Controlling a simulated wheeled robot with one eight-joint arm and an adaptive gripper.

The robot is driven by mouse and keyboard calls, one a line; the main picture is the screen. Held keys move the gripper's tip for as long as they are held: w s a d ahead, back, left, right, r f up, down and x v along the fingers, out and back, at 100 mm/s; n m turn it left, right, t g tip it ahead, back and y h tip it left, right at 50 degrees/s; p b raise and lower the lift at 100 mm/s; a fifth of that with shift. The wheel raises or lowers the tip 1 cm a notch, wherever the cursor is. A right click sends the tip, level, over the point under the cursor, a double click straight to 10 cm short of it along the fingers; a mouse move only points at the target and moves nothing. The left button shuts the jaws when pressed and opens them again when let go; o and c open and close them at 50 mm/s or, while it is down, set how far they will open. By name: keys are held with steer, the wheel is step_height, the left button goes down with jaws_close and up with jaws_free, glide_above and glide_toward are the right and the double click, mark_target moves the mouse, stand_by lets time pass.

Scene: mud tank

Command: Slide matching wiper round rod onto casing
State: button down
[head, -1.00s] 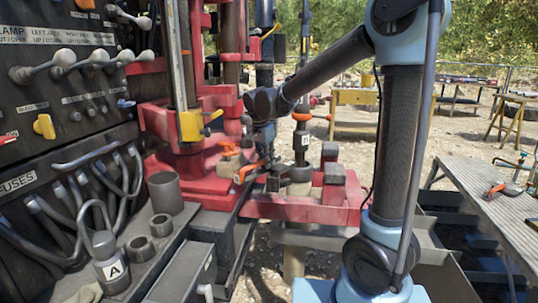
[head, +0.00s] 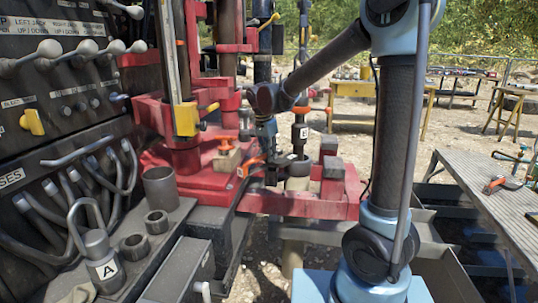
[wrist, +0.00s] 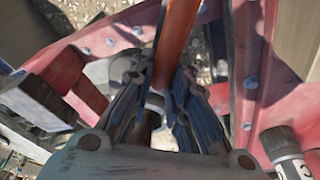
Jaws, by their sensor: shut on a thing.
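My gripper (head: 270,172) is low over the red rig base, beside a grey cylinder (head: 298,170) that may be the casing. In the wrist view my gripper (wrist: 160,110) has its fingers close on both sides of a long orange handle (wrist: 178,40), and it is shut on this. The orange handle also shows left of the gripper in the head view (head: 251,165). The wiper end of the held piece is mostly hidden by the fingers. A dark upright rod (head: 262,35) stands behind my arm. I cannot tell whether the held piece is around any rod.
An orange-topped piece labelled E (head: 300,132) stands just behind the gripper. Another orange-handled piece (head: 227,145) sits on a block. A plug labelled A (head: 101,258) and several grey sleeves (head: 160,188) stand on the left ledge. A grey bench (head: 490,205) is at right.

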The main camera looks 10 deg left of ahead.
steer(key=shift+w+d+f, duration=0.45)
steer(key=shift+w+f, duration=0.05)
steer(key=shift+w, duration=0.15)
steer(key=shift+w+d+f, duration=0.45)
steer(key=shift+w, duration=0.15)
steer(key=w+d, duration=0.5)
steer(key=w, duration=0.2)
steer(key=shift+w+d+f, duration=0.2)
steer(key=shift+w+f, duration=0.1)
steer(key=shift+w, duration=0.1)
stand_by(1.1)
steer(key=shift+f, duration=0.45)
stand_by(0.8)
steer(key=c, duration=1.5)
jaws_free()
steer(key=shift+o, duration=0.2)
steer(key=v, duration=1.2)
steer(key=shift+d, duration=0.2)
